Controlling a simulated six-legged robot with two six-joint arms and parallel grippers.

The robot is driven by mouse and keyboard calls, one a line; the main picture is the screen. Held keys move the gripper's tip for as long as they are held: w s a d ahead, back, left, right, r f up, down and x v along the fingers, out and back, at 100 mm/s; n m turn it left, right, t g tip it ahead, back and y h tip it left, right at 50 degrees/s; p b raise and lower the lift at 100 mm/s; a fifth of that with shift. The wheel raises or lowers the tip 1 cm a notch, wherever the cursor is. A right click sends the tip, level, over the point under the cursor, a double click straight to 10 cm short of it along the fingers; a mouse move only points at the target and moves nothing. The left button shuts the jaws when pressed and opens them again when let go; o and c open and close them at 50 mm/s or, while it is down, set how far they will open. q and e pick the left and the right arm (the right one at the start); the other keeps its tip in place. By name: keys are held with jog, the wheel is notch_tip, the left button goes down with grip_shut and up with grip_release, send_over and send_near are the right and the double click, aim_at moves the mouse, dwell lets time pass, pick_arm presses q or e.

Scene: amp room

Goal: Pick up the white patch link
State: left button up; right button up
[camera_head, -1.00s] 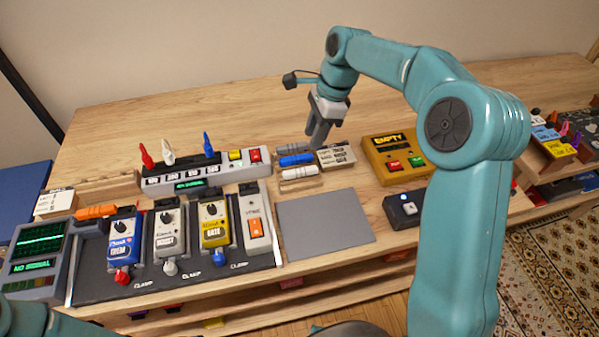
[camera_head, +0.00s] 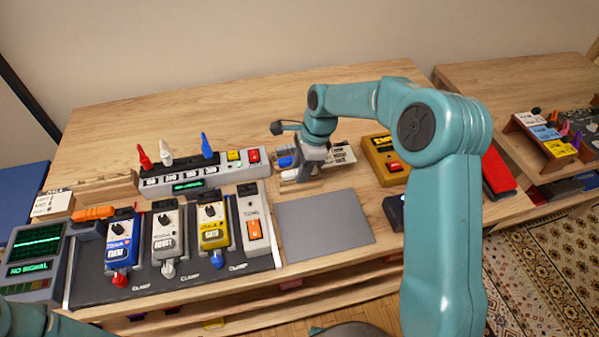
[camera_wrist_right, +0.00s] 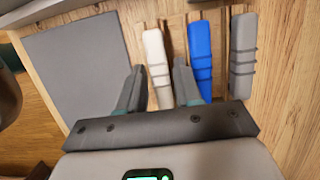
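The white patch link (camera_wrist_right: 157,62) lies in a wooden rack beside a blue link (camera_wrist_right: 201,58) and a grey link (camera_wrist_right: 243,52). In the head view, the white link (camera_head: 288,175) is partly hidden by my right gripper (camera_head: 308,177). In the right wrist view, my right gripper (camera_wrist_right: 159,70) is open, with one finger on each side of the white link, the right one between white and blue. Whether the fingers touch it cannot be told. My left gripper is out of view; only part of my left arm shows at bottom left.
A flat grey pad (camera_head: 325,222) lies in front of the rack. Pedals on a dark board (camera_head: 187,268) stand to the left, a power strip (camera_head: 205,172) behind them. A yellow box (camera_head: 383,160) stands right of the rack. The table behind is clear.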

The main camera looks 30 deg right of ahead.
jog(key=shift+s, duration=0.1)
jog(key=shift+f, duration=0.25)
dwell(0.4)
grip_shut()
